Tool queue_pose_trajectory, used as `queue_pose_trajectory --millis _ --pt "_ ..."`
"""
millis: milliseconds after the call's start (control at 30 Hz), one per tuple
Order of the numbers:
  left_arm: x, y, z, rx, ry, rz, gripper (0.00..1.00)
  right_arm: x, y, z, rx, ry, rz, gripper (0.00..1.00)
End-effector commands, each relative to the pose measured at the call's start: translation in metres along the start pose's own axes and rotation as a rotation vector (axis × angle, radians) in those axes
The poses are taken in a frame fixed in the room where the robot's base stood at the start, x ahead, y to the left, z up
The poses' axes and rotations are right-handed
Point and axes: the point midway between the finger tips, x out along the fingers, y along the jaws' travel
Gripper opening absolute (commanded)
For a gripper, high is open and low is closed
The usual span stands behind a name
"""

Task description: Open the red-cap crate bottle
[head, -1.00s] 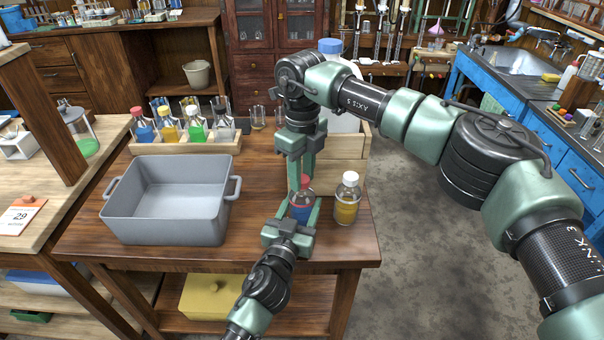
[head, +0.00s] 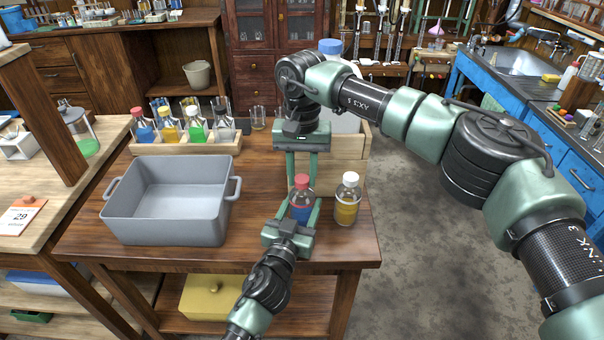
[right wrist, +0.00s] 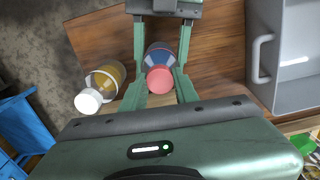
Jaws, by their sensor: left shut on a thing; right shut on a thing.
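The red-cap bottle (head: 301,211) holds blue liquid and stands upright near the table's front edge. Its red cap (head: 302,181) sits at its top. My left gripper (head: 302,208) comes from the front and is shut on the bottle's body, a finger on each side. My right gripper (head: 302,186) points down from above, shut on the red cap. The wrist view shows the cap (right wrist: 160,79) between my right fingertips, with the left gripper's fingers (right wrist: 161,58) around the bottle beyond. Fine contact at the cap is hard to see.
A white-capped bottle of amber liquid (head: 347,200) stands close on the right. A grey tub (head: 160,222) is at left. A wooden rack with several coloured bottles (head: 186,147) lies behind it. A wooden crate (head: 345,172) stands behind the bottles.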

Motion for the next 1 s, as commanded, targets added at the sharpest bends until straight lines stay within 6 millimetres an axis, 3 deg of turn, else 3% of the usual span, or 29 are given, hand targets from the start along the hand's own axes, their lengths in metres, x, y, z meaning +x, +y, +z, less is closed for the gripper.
queue_pose_trajectory --millis 100,1000 --pt "-0.0003 0.0015 -0.0007 0.001 0.002 0.004 0.0 -0.001 0.0008 -0.0019 -0.071 0.006 0.0 0.0" --pt "-0.0002 0.0006 -0.0002 0.0 0.001 0.001 0.0 -0.0096 0.0008 -0.0019 -0.067 0.005 0.0 0.0"
